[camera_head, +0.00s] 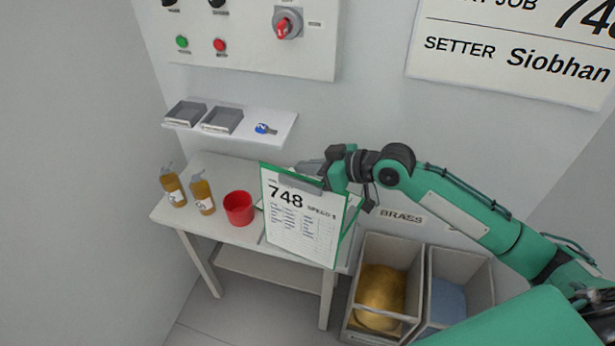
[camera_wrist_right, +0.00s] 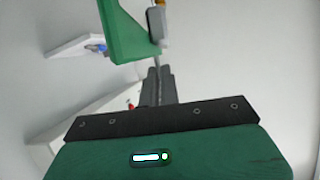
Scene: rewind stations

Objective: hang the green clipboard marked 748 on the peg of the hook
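The green clipboard marked 748 (camera_head: 303,222) hangs in front of the table in the head view, its printed sheet facing the camera and slightly tilted. Its grey clip (camera_head: 300,179) is at the top. My right gripper (camera_head: 314,168) is at the clipboard's top edge, partly hidden behind it. In the right wrist view the gripper's grey fingers (camera_wrist_right: 160,82) are close together at the green clipboard (camera_wrist_right: 132,36), apparently shut on it. I cannot make out the hook or its peg in either view. My left gripper is not in view.
The table (camera_head: 225,168) holds two amber bottles and a red cup (camera_head: 239,208). A wall shelf (camera_head: 280,127) carries two grey trays and a blue item. A control panel (camera_head: 250,45) is above. Bins (camera_head: 362,260) stand at lower right.

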